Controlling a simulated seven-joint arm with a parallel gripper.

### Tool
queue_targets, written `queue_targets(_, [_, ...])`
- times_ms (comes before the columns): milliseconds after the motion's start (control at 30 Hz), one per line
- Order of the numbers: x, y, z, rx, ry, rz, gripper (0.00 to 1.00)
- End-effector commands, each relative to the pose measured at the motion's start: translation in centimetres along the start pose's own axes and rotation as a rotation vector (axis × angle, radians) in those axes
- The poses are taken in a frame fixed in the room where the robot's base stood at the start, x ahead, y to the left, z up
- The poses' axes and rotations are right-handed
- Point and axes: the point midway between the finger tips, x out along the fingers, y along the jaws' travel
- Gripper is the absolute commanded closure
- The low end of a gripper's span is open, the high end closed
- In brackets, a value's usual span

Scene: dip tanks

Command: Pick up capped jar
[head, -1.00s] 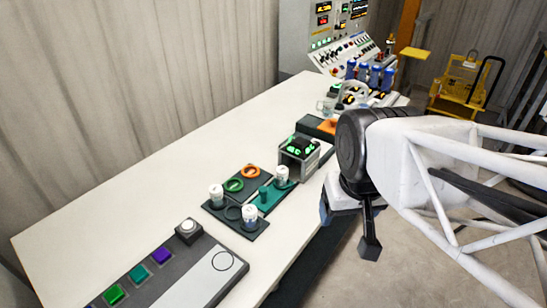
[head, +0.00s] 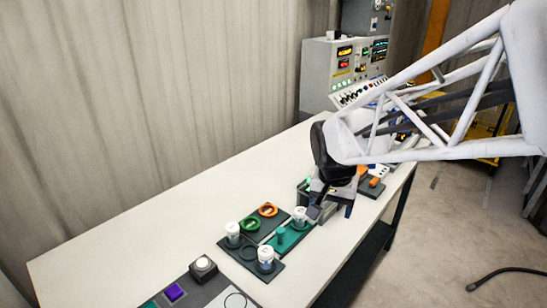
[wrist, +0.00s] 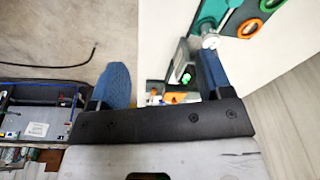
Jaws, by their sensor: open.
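Three small jars with white caps stand at the dark tray (head: 238,262) and teal block (head: 291,240) in the head view. One jar (head: 232,233) is at the left, one jar (head: 265,257) at the front and one jar (head: 299,215) at the right. My gripper (head: 333,209) is just right of the right-hand jar, apart from the others. In the wrist view my gripper (wrist: 162,78) has its blue fingers spread with nothing held between them. A white-capped jar (wrist: 210,41) shows beside the right finger, outside the gap. I cannot tell its contact with the finger.
A green ring (head: 251,224) and an orange ring (head: 268,209) lie on the tray. A button panel (head: 205,287) is at the front. A control console (head: 347,70) stands at the back. The table's left side is bare.

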Motion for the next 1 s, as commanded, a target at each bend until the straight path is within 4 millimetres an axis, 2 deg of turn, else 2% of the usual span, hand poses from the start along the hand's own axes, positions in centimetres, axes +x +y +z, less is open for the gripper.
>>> queue_targets(200, [3.6,-3.3,-4.1,0.122,-0.013,0.025,0.28])
queue_targets(500, [9.5,-7.8,-8.9,0.293,-0.021,0.058,0.28])
queue_targets(733, [13.3,-10.3,-11.1,0.393,-0.021,0.076,0.28])
queue_targets(1000, [14.7,-11.2,-11.9,0.429,-0.020,0.082,0.28])
